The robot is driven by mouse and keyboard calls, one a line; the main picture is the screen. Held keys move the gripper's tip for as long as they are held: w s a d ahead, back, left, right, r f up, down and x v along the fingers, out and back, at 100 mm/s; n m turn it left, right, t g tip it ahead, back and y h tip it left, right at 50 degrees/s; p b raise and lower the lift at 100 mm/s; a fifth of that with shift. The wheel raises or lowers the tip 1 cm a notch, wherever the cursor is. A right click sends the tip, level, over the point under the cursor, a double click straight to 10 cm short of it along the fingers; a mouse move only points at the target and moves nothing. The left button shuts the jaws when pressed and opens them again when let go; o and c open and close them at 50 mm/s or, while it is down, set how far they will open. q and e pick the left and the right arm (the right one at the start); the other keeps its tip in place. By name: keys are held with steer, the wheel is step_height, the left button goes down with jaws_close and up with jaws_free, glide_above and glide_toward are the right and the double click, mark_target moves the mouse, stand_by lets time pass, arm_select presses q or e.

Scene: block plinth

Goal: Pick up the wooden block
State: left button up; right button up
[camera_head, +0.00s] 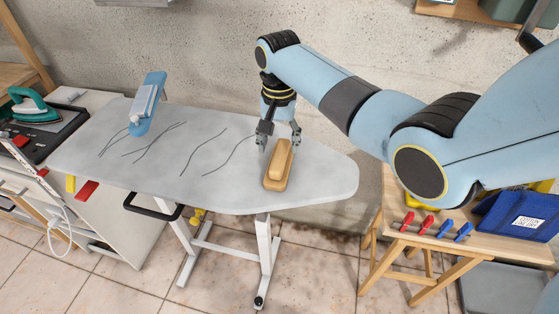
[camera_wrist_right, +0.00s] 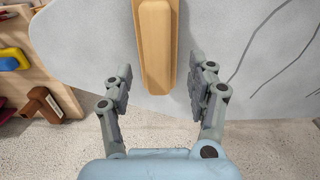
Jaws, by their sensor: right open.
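The wooden block (camera_head: 279,166) lies on the grey board surface (camera_head: 327,172) near its right end. It is light brown and long, with a narrower raised piece along its top. My right gripper (camera_head: 279,134) is over the far end of the block, with its fingers apart. In the right wrist view the block (camera_wrist_right: 156,45) lies lengthwise at the top, and its near end reaches between the two open fingers (camera_wrist_right: 158,85). Neither finger touches it there. My left gripper is not in view.
A blue and white item (camera_head: 146,103) stands on the board's far left. A teal iron (camera_head: 34,106) sits further left. A wooden stool (camera_head: 428,240) at right holds red- and blue-handled tools and a blue pouch (camera_head: 519,213). The board's middle has only dark lines.

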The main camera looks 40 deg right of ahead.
mark_target(280, 154)
steer(key=f, duration=0.4)
steer(key=shift+s+f, duration=0.2)
steer(key=shift+f, duration=0.05)
jaws_close()
